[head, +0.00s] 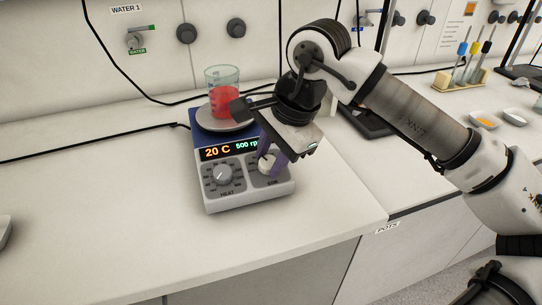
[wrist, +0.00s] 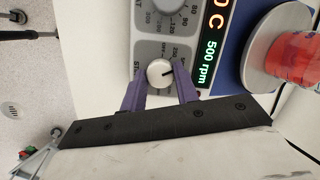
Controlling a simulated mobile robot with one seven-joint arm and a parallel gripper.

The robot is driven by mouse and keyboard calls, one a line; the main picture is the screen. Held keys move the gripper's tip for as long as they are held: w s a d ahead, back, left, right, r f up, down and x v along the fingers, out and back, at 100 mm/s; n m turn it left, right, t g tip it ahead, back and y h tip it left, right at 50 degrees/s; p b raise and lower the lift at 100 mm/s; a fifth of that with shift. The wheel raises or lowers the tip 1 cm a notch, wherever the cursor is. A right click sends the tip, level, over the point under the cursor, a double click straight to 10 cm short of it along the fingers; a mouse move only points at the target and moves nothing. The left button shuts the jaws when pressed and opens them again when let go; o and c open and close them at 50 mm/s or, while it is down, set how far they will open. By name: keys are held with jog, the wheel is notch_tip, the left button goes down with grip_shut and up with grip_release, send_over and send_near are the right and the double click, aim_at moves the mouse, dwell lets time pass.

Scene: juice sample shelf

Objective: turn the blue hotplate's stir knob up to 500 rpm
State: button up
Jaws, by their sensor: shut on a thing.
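The blue hotplate (head: 242,193) stands on the white bench, with a grey front panel and a lit display (head: 229,149) reading 20 C and 500 rpm. The display's 500 rpm also shows in the wrist view (wrist: 208,62). The white stir knob (head: 267,163) is on the right of the panel; in the wrist view the knob (wrist: 159,73) has a dark pointer mark near its right edge. My gripper (wrist: 160,88) is shut on the stir knob, with one purple finger on each side. In the head view, my gripper (head: 270,157) partly hides the STIR dial's scale.
The heat knob (head: 223,174) is left of the stir knob. A beaker of red liquid (head: 223,95) stands on the hotplate's round plate (head: 207,123), close behind my gripper. A black cable (head: 95,146) runs across the bench at left. The bench in front is clear.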

jog(key=o, duration=1)
jog(key=shift+c, duration=0.2)
jog(key=v, duration=1.4)
jog(key=shift+w, duration=0.1)
